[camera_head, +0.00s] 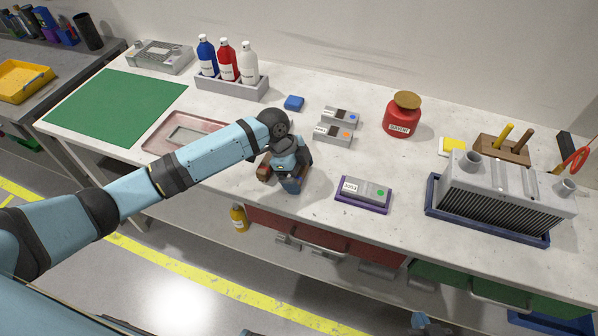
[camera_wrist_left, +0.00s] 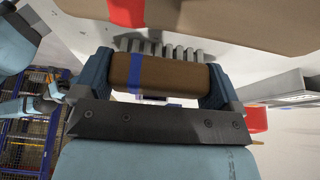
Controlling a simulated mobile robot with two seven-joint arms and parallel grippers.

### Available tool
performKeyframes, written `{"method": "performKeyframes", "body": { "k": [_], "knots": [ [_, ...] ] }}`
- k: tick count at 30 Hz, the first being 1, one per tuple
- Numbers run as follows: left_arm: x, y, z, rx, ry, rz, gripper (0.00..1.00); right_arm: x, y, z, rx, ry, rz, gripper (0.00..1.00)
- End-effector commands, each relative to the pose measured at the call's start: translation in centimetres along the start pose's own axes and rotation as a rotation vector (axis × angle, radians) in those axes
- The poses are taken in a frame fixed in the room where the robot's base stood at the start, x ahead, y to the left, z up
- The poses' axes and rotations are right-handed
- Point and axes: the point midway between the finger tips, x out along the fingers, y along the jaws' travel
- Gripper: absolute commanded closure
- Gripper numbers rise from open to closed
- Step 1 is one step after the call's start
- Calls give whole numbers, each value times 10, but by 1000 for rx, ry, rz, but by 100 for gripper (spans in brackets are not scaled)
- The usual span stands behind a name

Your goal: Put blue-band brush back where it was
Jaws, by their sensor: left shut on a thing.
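The blue-band brush shows in the left wrist view as a brown handle with a blue band (camera_wrist_left: 136,74). My left gripper (camera_wrist_left: 158,78) is shut on it, with one finger at each end of the visible brown part. In the head view my left gripper (camera_head: 280,176) is over the front edge of the table, left of the purple tray (camera_head: 363,207). The brush is mostly hidden there. A larger brown thing with a red band (camera_wrist_left: 127,10) lies across the top of the wrist view. My right gripper seems to be at the bottom edge of the head view (camera_head: 421,321), too small to read.
A pinkish tray (camera_head: 150,143) lies left of the gripper, and grey boxes (camera_head: 332,133) lie behind it. A red solvent jar (camera_head: 402,117), a wooden block with upright handles (camera_head: 497,151) and a finned grey part (camera_head: 505,200) stand to the right. Bare tabletop surrounds the purple tray.

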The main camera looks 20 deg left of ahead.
Motion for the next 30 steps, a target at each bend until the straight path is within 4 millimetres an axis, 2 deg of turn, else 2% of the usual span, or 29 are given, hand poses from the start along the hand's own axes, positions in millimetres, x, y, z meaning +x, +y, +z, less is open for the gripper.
{"method": "performKeyframes", "body": {
  "k": [1, 2, 3, 9, 13, 17, 24, 30],
  "knots": [
    [2, 0, 0, 0, 0, 1, 8, 0, 0, 0, 0, 0, 0, 100],
    [1, 0, 0, 0, 0, 1, 1, 0, 0, 0, 0, 0, 0, 100],
    [1, 0, 0, 0, 0, 1, 0, 0, 0, 0, 0, -1, 1, 100],
    [0, 0, 0, 0, 0, 0, 0, 0, 1, 0, 0, -1, 2, 100],
    [-10, 0, 0, 0, -1, -2, 0, 0, 1, 1, 0, -3, 2, 100],
    [-33, -1, -1, 2, 0, -3, 0, 0, 2, 2, -1, -5, 2, 100],
    [-85, -1, -1, 1, 0, -3, 0, 1, 2, 3, -1, -5, 2, 100],
    [-114, 0, -1, 0, 0, -1, 0, 1, 2, 3, -1, -5, 2, 100]
  ]
}}
